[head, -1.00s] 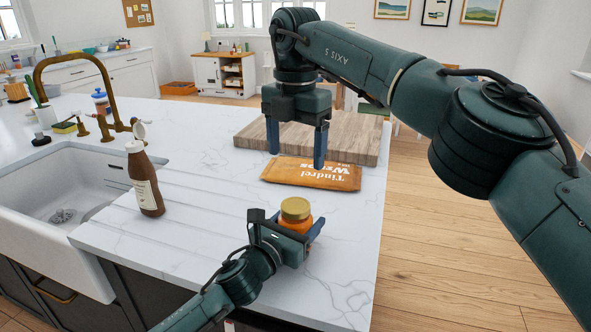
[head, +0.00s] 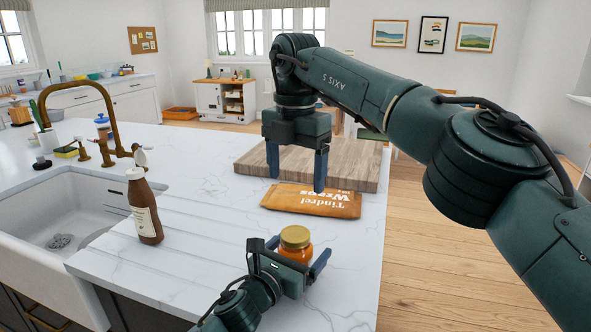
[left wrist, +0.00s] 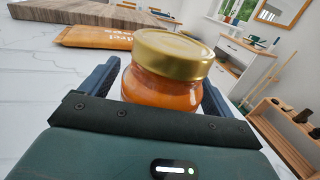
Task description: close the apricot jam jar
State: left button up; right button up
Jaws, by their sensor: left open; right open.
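The apricot jam jar (head: 295,252) stands upright on the white counter, orange inside, with a gold lid (head: 295,237) on its top. In the left wrist view the jar (left wrist: 160,90) and the gold lid (left wrist: 173,53) are close up; I cannot tell how tightly the lid sits. My left gripper (head: 297,258) is open, low at the counter, with its fingers on either side of the jar; contact is not visible. My right gripper (head: 297,185) is open and empty, pointing down above the counter, behind the jar and near the wraps packet.
An orange wraps packet (head: 310,203) lies behind the jar, before a wooden board (head: 350,170). A brown bottle (head: 145,210) stands at left beside the sink (head: 40,215) and brass tap (head: 75,60).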

pick_arm(q)
jog(key=v, duration=1.3)
jog(key=shift+a, duration=0.1)
